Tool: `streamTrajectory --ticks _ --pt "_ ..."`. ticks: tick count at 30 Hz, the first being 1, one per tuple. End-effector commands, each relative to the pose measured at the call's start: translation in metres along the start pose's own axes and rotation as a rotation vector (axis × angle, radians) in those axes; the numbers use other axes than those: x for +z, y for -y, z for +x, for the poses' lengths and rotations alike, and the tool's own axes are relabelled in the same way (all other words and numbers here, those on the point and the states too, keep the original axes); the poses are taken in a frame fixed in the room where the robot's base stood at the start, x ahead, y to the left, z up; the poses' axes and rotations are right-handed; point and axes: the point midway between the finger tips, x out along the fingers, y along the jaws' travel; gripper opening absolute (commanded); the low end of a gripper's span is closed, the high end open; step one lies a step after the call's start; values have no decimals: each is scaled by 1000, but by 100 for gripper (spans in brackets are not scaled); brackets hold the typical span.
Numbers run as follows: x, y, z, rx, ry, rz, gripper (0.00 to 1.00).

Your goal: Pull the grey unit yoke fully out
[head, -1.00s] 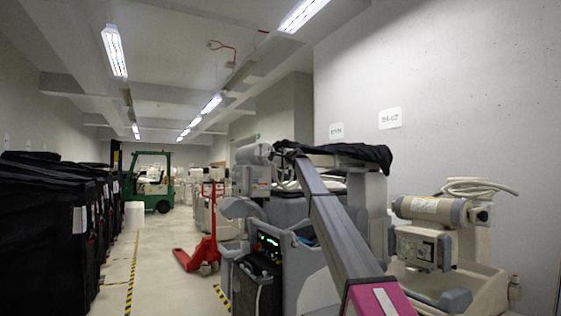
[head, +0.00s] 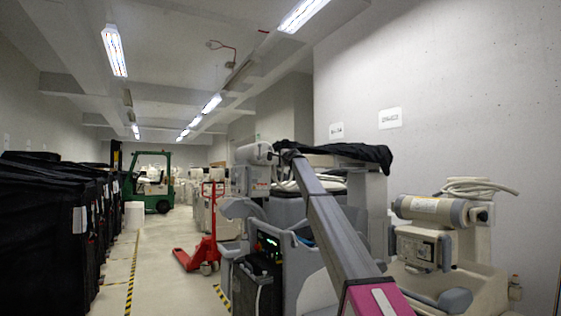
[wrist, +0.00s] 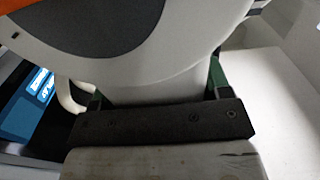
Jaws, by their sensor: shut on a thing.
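The grey unit (head: 300,265) stands right of centre in the head view, with a pale tube head (head: 254,153) high at its left. My arm slants up across it, and its far end hides my gripper there. In the wrist view my gripper (wrist: 156,92) has a dark finger on each side of a pale neck, which I take for the grey unit yoke (wrist: 150,90). It is shut on this neck. A large white and dark grey rounded body fills the top of the wrist view, just beyond the fingers. The yoke's far end is hidden.
A beige unit (head: 428,248) stands close on the right, by the wall. A red pallet truck (head: 207,240) and a green forklift (head: 152,185) stand farther back. Black covered carts (head: 45,225) line the left.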

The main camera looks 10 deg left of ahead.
Motion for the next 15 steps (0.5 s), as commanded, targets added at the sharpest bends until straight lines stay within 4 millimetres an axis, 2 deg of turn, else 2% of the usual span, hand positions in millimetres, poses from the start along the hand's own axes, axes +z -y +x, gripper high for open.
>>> streamTrajectory --ticks 1,3,15 --pt "3 -1 0 2 5 1 73" --pt "3 -1 0 2 5 1 96" --pt "2 -1 -4 2 3 0 96"
